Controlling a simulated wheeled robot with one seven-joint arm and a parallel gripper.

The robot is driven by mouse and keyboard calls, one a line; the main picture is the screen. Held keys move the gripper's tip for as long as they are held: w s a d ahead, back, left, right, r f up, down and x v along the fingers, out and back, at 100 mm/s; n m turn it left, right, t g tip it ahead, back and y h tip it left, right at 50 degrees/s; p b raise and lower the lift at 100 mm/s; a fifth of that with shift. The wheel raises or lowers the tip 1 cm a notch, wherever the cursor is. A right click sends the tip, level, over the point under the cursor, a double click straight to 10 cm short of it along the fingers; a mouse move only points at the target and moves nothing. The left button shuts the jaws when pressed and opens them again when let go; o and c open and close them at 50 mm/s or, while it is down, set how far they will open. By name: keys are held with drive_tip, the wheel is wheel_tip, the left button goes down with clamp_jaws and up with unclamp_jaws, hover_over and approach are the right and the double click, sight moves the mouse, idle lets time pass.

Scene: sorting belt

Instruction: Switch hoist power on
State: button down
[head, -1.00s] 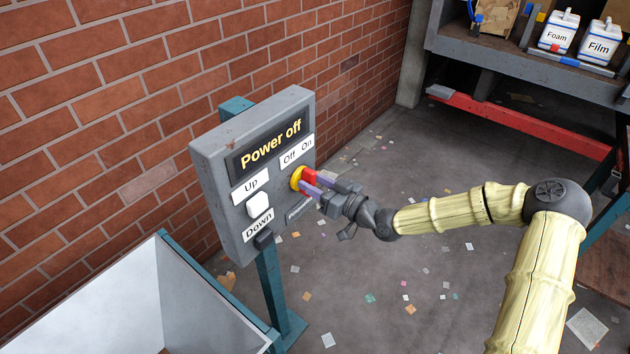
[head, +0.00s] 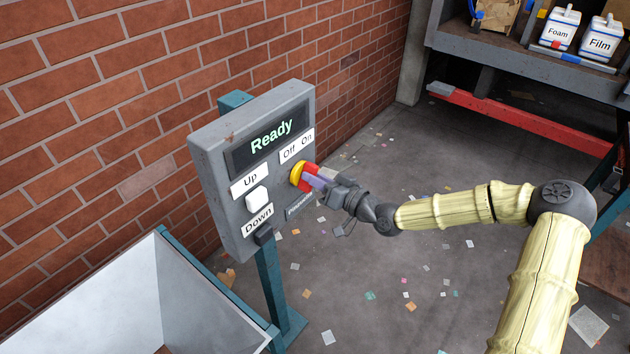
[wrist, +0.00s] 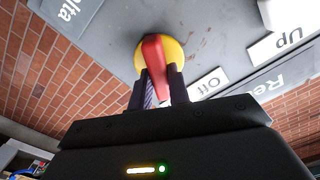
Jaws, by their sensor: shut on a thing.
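The grey hoist control box (head: 208,150) stands on a teal post in front of the brick wall. Its display (head: 268,140) reads "Ready" in green. A rotary switch with a red handle on a yellow base (head: 298,174) sits below the "Off" and "On" labels (head: 297,147). My gripper (head: 315,178) is shut on the red handle (wrist: 153,52), with a finger on each side in the wrist view. The fingers hide part of the handle. A white up/down rocker (head: 257,199) sits between the "Up" and "Down" labels.
A white-walled bin with a teal frame (head: 185,262) stands at the lower left. A shelf with "Foam" and "Film" containers (head: 600,40) is at the upper right, above a red beam (head: 520,120). The floor between is open, with scattered paper scraps.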

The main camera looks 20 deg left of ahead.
drive_tip(key=shift+w+m, duration=0.1)
drive_tip(key=shift+m, duration=1.2)
drive_tip(key=c, duration=1.3)
unclamp_jaws()
drive_tip(key=shift+d, duration=0.1)
drive_tip(key=shift+f, duration=0.1)
drive_tip(key=b+v, duration=0.4)
drive_tip(key=v, duration=1.3)
drive_tip(key=shift+d, duration=0.15)
